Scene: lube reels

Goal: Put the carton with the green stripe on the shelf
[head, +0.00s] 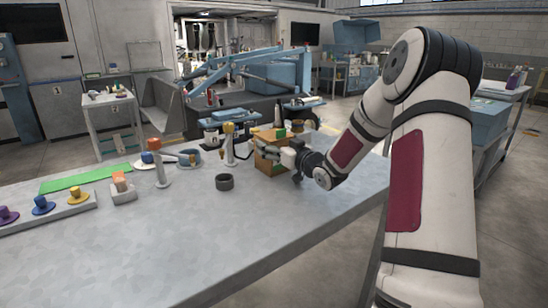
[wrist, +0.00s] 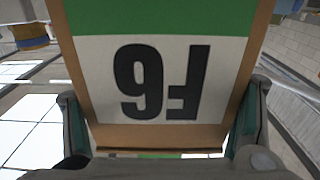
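The carton is brown with a green stripe. In the head view the carton (head: 268,163) is on the far part of the grey table, partly hidden by my gripper (head: 288,156), which reaches it from the right. In the wrist view the carton (wrist: 160,135) fills the middle, with its green stripe above a white label with large black upside-down characters. My gripper (wrist: 160,135) has one finger at each side of the carton. The fingers are very close to its sides; whether they press on it I cannot tell. I cannot make out which shelf is meant.
A dark ring (head: 224,182) and a white post with an orange top (head: 229,145) stand left of the carton. Farther left are another post (head: 157,165), a green mat (head: 88,178) and a rack of coloured pegs (head: 42,212). The table's front middle is clear.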

